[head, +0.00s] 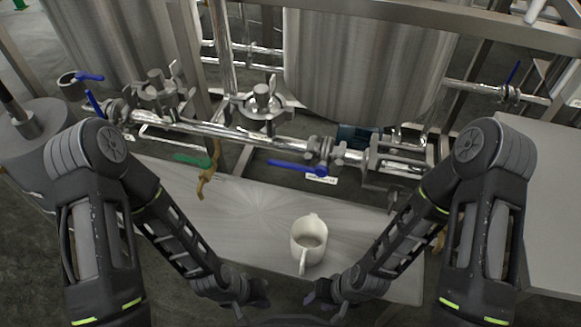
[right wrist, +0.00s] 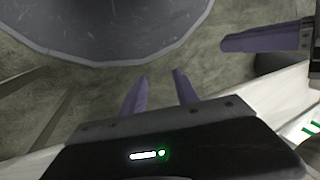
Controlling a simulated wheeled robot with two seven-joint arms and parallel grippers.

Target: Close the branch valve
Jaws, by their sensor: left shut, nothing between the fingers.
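A valve with a long blue lever (head: 297,168) sits on the horizontal steel pipe behind the bench, its lever lying along the pipe. A valve with a green lever (head: 193,159) is left of it, its lever also roughly along the pipe. I cannot read which one is the branch valve. My left gripper (head: 262,293) is shut and empty at the bottom middle, well short of the valves. My right gripper (head: 315,298) is beside it, also away from the valves. In the right wrist view its purple fingers (right wrist: 161,76) stand apart with nothing between them.
A white jug (head: 309,240) stands on the steel bench (head: 245,205) between my arms and the pipe. A tan hooked object (head: 208,172) rests at its back edge. Other blue levers are at upper left (head: 93,103) and far right (head: 513,72). Large steel tanks (head: 365,60) stand behind.

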